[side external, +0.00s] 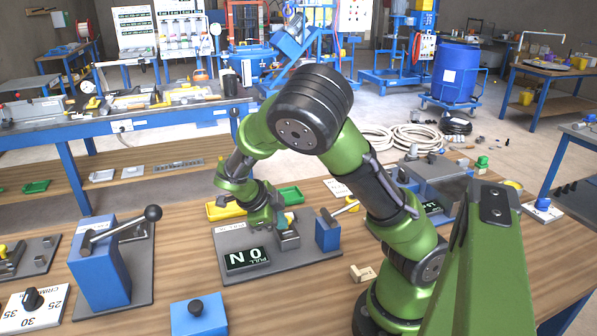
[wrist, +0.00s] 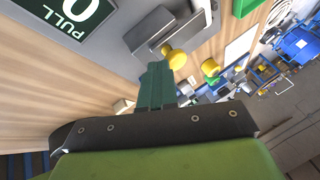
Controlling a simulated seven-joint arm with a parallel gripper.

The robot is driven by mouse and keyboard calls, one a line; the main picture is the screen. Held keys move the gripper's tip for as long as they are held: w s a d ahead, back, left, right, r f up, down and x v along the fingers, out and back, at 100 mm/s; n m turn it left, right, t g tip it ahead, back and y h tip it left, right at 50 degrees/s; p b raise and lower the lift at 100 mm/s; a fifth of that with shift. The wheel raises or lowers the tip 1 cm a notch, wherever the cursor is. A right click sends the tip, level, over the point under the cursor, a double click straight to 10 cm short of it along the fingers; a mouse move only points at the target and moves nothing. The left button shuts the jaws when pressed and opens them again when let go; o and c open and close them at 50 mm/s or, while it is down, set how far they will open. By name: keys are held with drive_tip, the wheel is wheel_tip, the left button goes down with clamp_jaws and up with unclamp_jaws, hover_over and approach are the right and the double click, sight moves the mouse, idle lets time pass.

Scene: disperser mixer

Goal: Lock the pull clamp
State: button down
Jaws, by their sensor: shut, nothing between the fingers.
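The pull clamp sits on a grey base plate (side external: 305,259) on the wooden bench. A dark label (side external: 247,259) reading PULL with large characters lies on the plate; part of it shows in the wrist view (wrist: 72,12). In the wrist view a grey metal block (wrist: 153,31) carries a short shaft ending in a yellow knob (wrist: 176,59). My gripper (side external: 283,224) is low over the plate, beside the metal block. Its teal fingers (wrist: 157,70) are shut and empty, with their tips close to the knob. I cannot tell whether they touch it.
A blue block (side external: 328,231) with a lever stands at the plate's right edge. A larger blue lever box (side external: 97,262) with a black ball handle (side external: 153,212) stands to the left. Yellow (side external: 222,209) and green (side external: 290,195) trays lie behind. The bench front has bare wood.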

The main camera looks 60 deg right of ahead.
drive_tip(key=shift+w+d, duration=1.1)
